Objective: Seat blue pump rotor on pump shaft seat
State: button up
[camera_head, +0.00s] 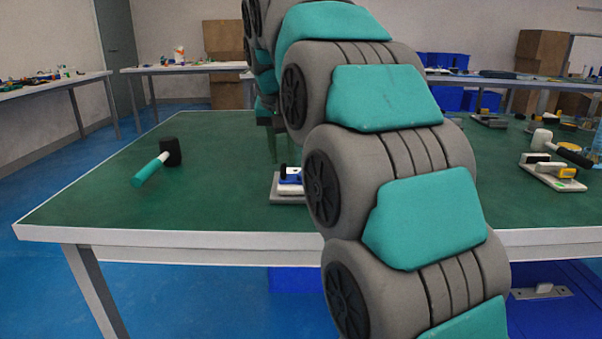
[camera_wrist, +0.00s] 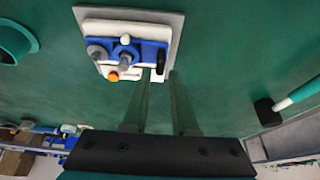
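The machine shows in the wrist view as a grey base plate (camera_wrist: 174,28) with a white-and-blue block (camera_wrist: 145,30) on it. A blue round part (camera_wrist: 118,48) with a grey stub sits near the block's middle; I cannot tell whether it is the pump rotor or whether it is seated. Another grey stub (camera_wrist: 97,52) stands beside it. My gripper (camera_wrist: 161,80) is open, its two fingers apart with nothing held between them, near the plate's edge. In the head view the machine (camera_head: 290,181) is partly hidden by my arm.
A black-headed mallet (camera_head: 170,152) lies left on the green table (camera_head: 90,205). A teal ring-shaped item (camera_wrist: 14,42) shows at the wrist view's left edge. Another device (camera_head: 553,174) and several tools lie at right. The table's left front is clear.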

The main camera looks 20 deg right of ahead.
jog(key=shift+r+p, duration=0.85)
jog(key=shift+r, duration=0.55)
jog(key=o, duration=0.6)
jog(key=shift+c, duration=0.2)
jog(key=p+v, duration=0.2)
jog(key=v, duration=0.6)
jog(key=s+f+g, duration=0.1)
jog(key=s+f, duration=0.4)
jog(key=f, duration=0.1)
jog(key=s+f+n+g, duration=0.1)
jog(key=s+f, duration=0.4)
jog(key=s+d+f+n+g, duration=0.1)
jog(key=s+f, duration=0.4)
jog(key=f, duration=0.1)
jog(key=shift+s+f+y, duration=0.2)
jog(key=shift+f+y, duration=0.1)
jog(key=s+f+n+g, duration=0.1)
jog(key=s+f+g, duration=0.2)
jog(key=s+f, duration=1.3)
jog(key=s+a, duration=0.1)
jog(key=s, duration=0.2)
jog(key=shift+s+f+n+y, duration=0.3)
jog(key=shift+s+f+y, duration=0.05)
jog(key=shift+y, duration=0.05)
